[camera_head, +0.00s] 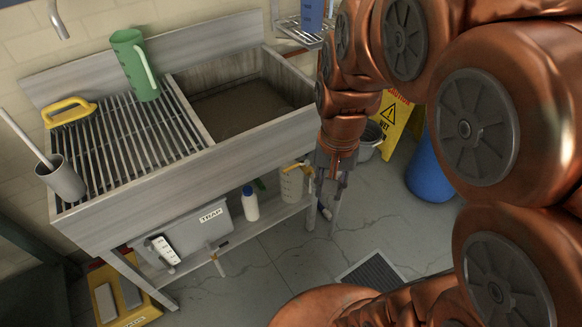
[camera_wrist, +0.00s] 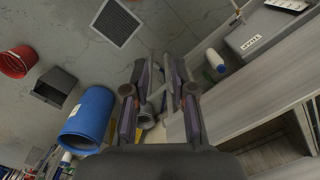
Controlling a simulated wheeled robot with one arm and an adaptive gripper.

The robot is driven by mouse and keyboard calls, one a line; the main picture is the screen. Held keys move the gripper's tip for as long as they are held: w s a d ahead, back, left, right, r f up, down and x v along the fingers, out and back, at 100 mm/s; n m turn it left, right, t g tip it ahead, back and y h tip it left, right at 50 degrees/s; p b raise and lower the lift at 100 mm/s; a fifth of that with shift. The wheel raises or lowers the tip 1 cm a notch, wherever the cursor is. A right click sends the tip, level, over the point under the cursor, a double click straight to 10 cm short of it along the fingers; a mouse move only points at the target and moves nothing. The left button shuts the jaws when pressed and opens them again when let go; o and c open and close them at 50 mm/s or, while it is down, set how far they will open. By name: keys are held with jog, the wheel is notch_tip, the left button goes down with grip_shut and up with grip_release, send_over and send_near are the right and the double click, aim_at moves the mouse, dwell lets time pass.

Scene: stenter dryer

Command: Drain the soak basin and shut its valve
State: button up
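The soak basin (camera_head: 240,105) is a grey sink at the right of the wooden-grey unit. Its inside shows a flat brown surface; I cannot tell whether this is water or the bare bottom. A yellow lever-like handle (camera_head: 298,164) shows under the basin's right end, close to the left of my gripper; whether it is the valve's is unclear. My gripper (camera_head: 331,188) points down beside the unit's right front corner. In the wrist view my gripper (camera_wrist: 156,72) has its fingers apart. A grey round pipe-like end (camera_wrist: 146,120) shows between them, apparently not gripped.
Below are a grey TRAP box (camera_head: 190,238) and a white bottle (camera_head: 250,204). A blue drum (camera_head: 430,170) and yellow wet-floor sign (camera_head: 394,118) stand right. A floor grate (camera_head: 371,270) lies in front.

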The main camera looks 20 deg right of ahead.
jog(key=w+f+m+t+b, duration=0.1)
jog(key=w+f+m+b, duration=0.15)
jog(key=w+f, duration=0.45)
jog(key=w+f+m+t+b, duration=0.1)
jog(key=w+f+m+b, duration=0.15)
jog(key=w, duration=0.75)
jog(key=m+b, duration=0.2)
jog(key=m, duration=0.2)
send_near(290, 168)
jog(key=shift+t, duration=0.3)
jog(key=shift+w+a+f+p, duration=0.1)
jog(key=shift+w+f+p, duration=0.1)
jog(key=shift+f, duration=1.2)
jog(key=shift+w+a+f+p, duration=0.1)
jog(key=shift+w+f, duration=0.05)
jog(key=shift+f, duration=1.2)
jog(key=shift+w+f+p, duration=0.15)
jog(key=shift+w+f, duration=0.05)
jog(key=shift+f, duration=1.2)
grip_shut()
